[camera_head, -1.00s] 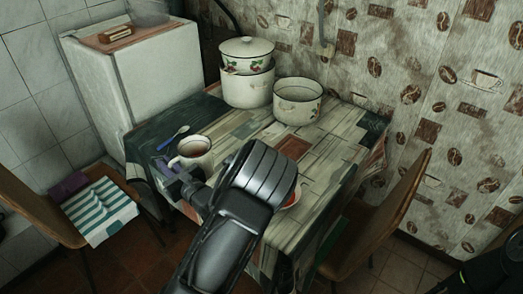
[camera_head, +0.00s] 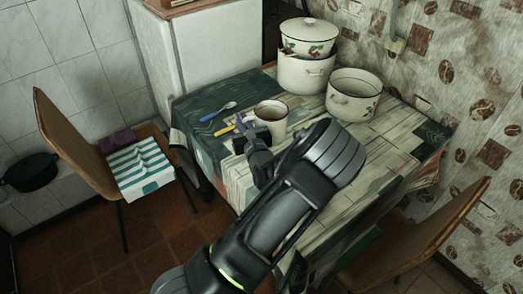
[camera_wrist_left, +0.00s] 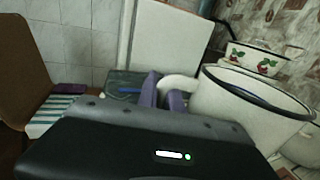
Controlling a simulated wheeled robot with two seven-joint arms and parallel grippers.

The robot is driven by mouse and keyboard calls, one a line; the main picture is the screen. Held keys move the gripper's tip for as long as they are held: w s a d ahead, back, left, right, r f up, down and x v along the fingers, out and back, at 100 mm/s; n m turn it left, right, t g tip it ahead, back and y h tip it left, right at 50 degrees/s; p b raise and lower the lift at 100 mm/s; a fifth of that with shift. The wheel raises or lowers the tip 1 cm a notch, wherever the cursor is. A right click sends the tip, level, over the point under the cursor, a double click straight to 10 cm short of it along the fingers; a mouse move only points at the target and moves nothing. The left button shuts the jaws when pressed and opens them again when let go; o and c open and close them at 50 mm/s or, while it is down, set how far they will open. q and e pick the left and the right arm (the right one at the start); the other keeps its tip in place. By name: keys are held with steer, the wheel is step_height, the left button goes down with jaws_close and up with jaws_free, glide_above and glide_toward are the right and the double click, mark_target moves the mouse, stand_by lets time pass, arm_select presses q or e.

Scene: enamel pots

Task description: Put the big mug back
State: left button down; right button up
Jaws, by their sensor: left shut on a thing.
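The big mug (camera_head: 271,118) is white with a dark rim and upright, at the left part of the table in the head view. In the left wrist view the mug (camera_wrist_left: 240,108) is large and close, right of the fingers. My left gripper (camera_head: 247,127) is at its near-left side, shut on its handle. The purple fingers (camera_wrist_left: 162,94) also show in the left wrist view, with the white handle between and behind them. I cannot tell whether the mug's base touches the table. My right gripper is not in view.
A spoon with a blue handle (camera_head: 217,112) and a small yellow item (camera_head: 224,130) lie left of the mug. An open enamel pot (camera_head: 353,97) and stacked pots with a lid (camera_head: 307,72) stand behind. The table's (camera_head: 405,152) right side is clear. Chairs stand at both sides.

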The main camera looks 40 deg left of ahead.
arm_select(q)
steer(key=shift+f, duration=2.75)
steer(key=shift+f, duration=1.85)
steer(key=shift+f, duration=0.2)
steer(key=c, duration=1.5)
jaws_free()
steer(key=shift+r, duration=0.1)
steer(key=shift+b+v, duration=0.5)
steer(key=shift+v, duration=3.25)
